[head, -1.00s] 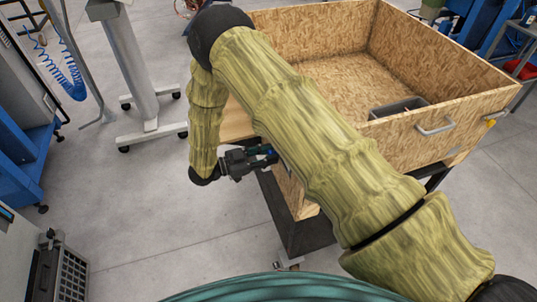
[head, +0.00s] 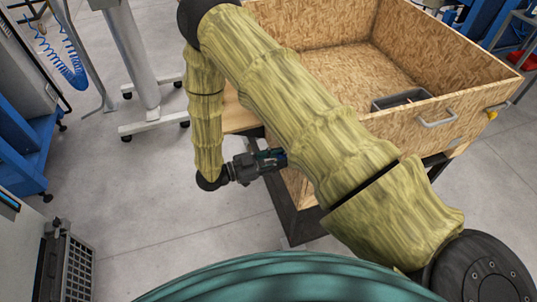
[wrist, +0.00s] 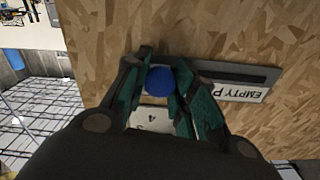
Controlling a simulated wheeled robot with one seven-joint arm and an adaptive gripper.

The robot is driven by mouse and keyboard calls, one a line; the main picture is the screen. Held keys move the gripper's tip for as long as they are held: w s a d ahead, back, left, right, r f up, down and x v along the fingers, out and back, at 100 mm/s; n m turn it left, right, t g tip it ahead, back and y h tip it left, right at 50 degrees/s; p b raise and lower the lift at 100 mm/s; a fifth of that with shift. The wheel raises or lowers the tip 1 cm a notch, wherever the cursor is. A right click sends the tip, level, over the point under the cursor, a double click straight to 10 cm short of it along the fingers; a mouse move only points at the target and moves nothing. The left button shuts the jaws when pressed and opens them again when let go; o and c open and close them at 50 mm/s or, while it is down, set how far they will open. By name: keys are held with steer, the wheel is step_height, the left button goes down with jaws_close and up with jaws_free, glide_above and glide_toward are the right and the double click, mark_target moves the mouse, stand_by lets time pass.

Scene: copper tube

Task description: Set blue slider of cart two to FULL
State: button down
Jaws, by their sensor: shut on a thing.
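The blue slider knob (wrist: 160,80) shows in the wrist view between the two green-padded fingers of my gripper (wrist: 164,66), which is shut on it. The knob sits at the left part of a grey slider plate (wrist: 273,75) with a dark slot, on a chipboard wall. A white label reading "EMPTY P", cut off by a finger, is on the plate. Another white label (wrist: 152,118) with a "4" shows below the knob. In the head view my gripper (head: 278,158) is at the left side of the chipboard cart (head: 440,133); the knob is too small to make out there.
A grey bin (head: 402,98) lies inside the cart. A metal handle (head: 437,118) is on the cart's near wall. A white wheeled stand (head: 140,65) is at the left back. Bare floor (head: 120,190) lies left of my gripper.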

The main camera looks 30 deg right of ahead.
steer(key=shift+s+f, duration=0.15)
steer(key=shift+s, duration=0.05)
steer(key=c, duration=1.1)
jaws_free()
steer(key=shift+s, duration=0.1)
steer(key=shift+c, duration=0.2)
steer(key=shift+a, duration=0.1)
steer(key=w+a, duration=0.1)
steer(key=a, duration=1)
steer(key=shift+w+a, duration=0.35)
